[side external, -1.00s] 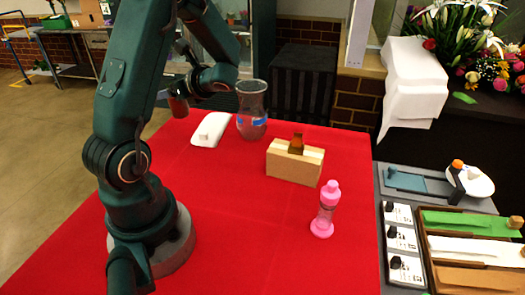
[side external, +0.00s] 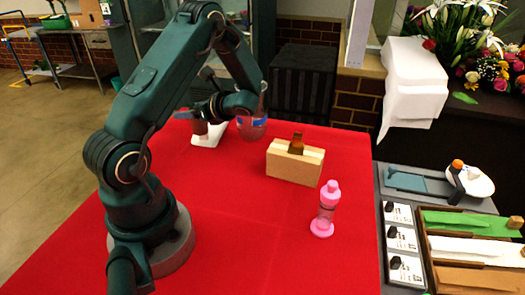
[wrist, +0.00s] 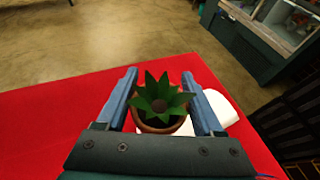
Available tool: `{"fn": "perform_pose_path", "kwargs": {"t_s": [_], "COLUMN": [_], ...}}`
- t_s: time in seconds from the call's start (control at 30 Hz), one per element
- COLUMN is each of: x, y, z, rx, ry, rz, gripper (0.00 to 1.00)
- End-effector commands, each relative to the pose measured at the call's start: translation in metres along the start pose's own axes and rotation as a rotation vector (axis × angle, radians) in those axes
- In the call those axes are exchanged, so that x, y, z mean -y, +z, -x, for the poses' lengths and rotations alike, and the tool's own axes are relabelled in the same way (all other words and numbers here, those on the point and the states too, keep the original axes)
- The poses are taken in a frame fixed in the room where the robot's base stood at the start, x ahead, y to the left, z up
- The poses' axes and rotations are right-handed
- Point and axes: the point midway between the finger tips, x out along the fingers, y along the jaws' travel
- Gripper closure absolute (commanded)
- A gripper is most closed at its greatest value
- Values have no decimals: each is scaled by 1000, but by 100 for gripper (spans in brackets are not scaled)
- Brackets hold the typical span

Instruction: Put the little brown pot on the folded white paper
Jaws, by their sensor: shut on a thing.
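The little brown pot (wrist: 160,127) holds a spiky green plant and sits between the two blue fingers of my gripper (wrist: 163,93) in the wrist view. My gripper is shut on it. In the side view my gripper (side external: 200,121) is low at the far left of the red table, with the pot in front of the folded white paper (side external: 211,139). The paper also shows in the wrist view (wrist: 222,104), behind and beside the pot, partly hidden by it and a finger. I cannot tell whether the pot touches the paper.
A clear vase (side external: 252,128) stands just right of the paper, partly behind my arm. A cardboard box (side external: 295,163) with a small brown bottle (side external: 297,143) and a pink bottle (side external: 326,210) stand further right. The red table's (side external: 250,235) front is clear.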

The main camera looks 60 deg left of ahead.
Motion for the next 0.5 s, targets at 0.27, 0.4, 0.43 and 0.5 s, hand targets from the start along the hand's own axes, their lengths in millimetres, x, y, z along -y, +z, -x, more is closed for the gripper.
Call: {"fn": "perform_pose_path", "kwargs": {"t_s": [0.27, 0.4, 0.43, 0.5], "x": [0, 0, 0, 0], "y": [-2, -2, -2, -2], "z": [-1, -1, -1, -1], "rx": [0, 0, 0, 0], "ry": [0, 0, 0, 0], "rz": [0, 0, 0, 0], "gripper": [1, 1, 1, 1]}}
